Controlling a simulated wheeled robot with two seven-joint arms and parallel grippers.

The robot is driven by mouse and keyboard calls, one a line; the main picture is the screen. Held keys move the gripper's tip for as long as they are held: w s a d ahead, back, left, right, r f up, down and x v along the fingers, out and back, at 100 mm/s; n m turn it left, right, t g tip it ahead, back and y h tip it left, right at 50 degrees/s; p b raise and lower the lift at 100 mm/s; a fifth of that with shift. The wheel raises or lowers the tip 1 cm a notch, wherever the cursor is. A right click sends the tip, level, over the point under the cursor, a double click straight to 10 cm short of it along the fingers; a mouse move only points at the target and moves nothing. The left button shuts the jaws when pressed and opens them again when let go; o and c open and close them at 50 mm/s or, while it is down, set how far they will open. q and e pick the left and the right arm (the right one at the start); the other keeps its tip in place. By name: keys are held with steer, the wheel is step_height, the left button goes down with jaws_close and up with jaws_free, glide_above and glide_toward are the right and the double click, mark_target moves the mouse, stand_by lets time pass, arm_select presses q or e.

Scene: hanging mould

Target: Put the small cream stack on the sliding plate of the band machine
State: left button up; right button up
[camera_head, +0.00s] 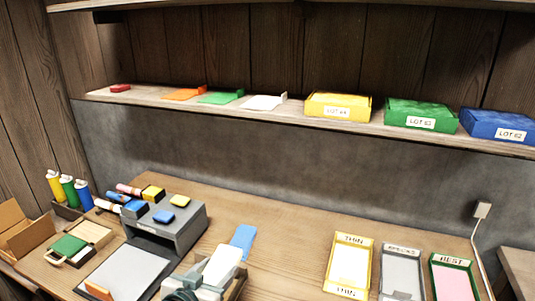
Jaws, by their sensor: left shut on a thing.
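The small cream stack (223,263) is a pale slab at the bottom centre. My left gripper (205,278) is shut on it; the grey fingers partly cover its near end. The grey band machine (185,232) stands to the left and behind, with blue and yellow blocks on top. Its sliding plate (125,270) is a pale flat panel in front of the machine, left of my gripper. The plate looks bare, apart from an orange piece (98,291) at its near edge. My right gripper is not in view.
A blue slab (243,238) lies just behind the cream stack. Yellow (331,262), grey (380,270) and green (438,275) labelled trays stand right. Bottles (69,190) and a green-topped box (105,233) are left. A shelf (290,115) holds lot boxes. The table between machine and trays is mostly clear.

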arm_select(q)
steer(key=a+r+n+y+b, duration=0.1)
steer(key=a+r+y, duration=0.1)
steer(key=r, duration=0.7)
steer(key=w+a+r+n+y, duration=0.1)
steer(key=a+r+n+y, duration=0.1)
steer(key=a+r, duration=0.3)
step_height(320, 180, up, 5)
steer(key=shift+w+a+f+t+b, duration=0.2)
steer(key=shift+w+a+t+b, duration=0.1)
steer(key=shift+t+b, duration=0.1)
steer(key=shift+w+d, duration=0.1)
